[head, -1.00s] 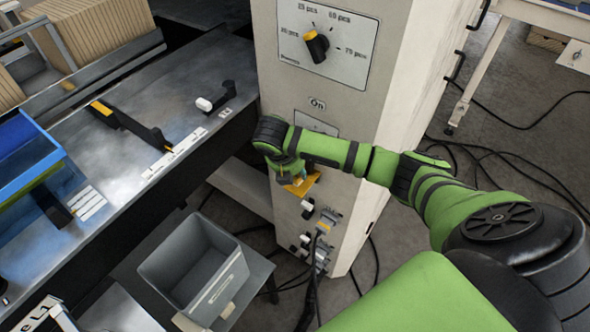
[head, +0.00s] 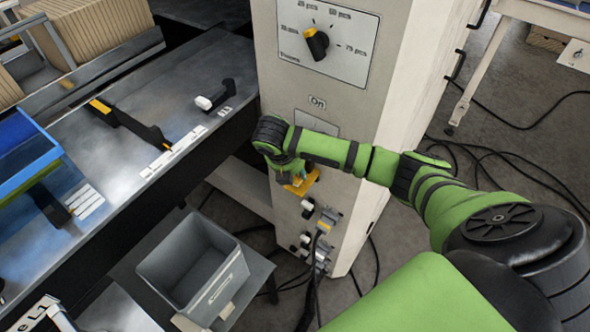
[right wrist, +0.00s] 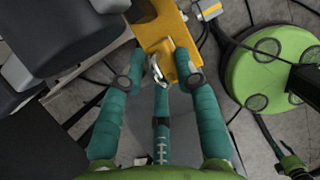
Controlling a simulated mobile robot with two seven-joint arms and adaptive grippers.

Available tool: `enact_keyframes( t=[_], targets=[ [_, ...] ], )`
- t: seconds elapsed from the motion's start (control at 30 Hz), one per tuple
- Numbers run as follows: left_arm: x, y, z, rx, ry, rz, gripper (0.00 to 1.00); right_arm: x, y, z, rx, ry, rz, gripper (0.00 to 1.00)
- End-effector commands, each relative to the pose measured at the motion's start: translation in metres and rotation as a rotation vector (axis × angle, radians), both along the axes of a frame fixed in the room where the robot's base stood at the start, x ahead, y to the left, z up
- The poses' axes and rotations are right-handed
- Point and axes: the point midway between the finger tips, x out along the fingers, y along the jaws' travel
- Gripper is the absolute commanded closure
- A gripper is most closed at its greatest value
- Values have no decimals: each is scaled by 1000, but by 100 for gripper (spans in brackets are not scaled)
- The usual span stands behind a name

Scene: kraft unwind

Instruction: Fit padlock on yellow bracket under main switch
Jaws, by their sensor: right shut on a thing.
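The yellow bracket (head: 303,183) sticks out low on the front of the pale machine cabinet, below the On label. It also shows as a yellow plate at the top of the right wrist view (right wrist: 158,32). My right gripper (head: 288,170) is at the bracket and partly covers it. In the right wrist view its teal fingers (right wrist: 163,62) reach the plate's near end. A shiny metal shackle (right wrist: 156,70) shows between the fingertips, against the plate; the rest of the padlock is hard to make out. I cannot tell whether the shackle passes through the bracket. My left gripper is not in view.
The cabinet (head: 410,60) carries a rotary knob (head: 316,43) above and plugs with cables (head: 318,240) below the bracket. A grey bin (head: 195,265) stands at lower left. A dark bench (head: 215,60) with a blue tray (head: 25,155) runs along the left.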

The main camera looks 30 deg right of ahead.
Motion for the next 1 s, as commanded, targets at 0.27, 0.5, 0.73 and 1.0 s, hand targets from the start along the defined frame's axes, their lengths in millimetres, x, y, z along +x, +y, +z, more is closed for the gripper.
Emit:
enact_keyframes(
  t=[0.27,0.5,0.73,1.0],
  targets=[
    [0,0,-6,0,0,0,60,0,0,-4,-1,-1,0,100],
    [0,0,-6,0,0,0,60,0,0,-4,0,-2,-1,40],
    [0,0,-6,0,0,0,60,0,0,-5,0,0,0,40],
    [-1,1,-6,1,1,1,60,-2,8,16,2,-5,1,40]
  ],
)
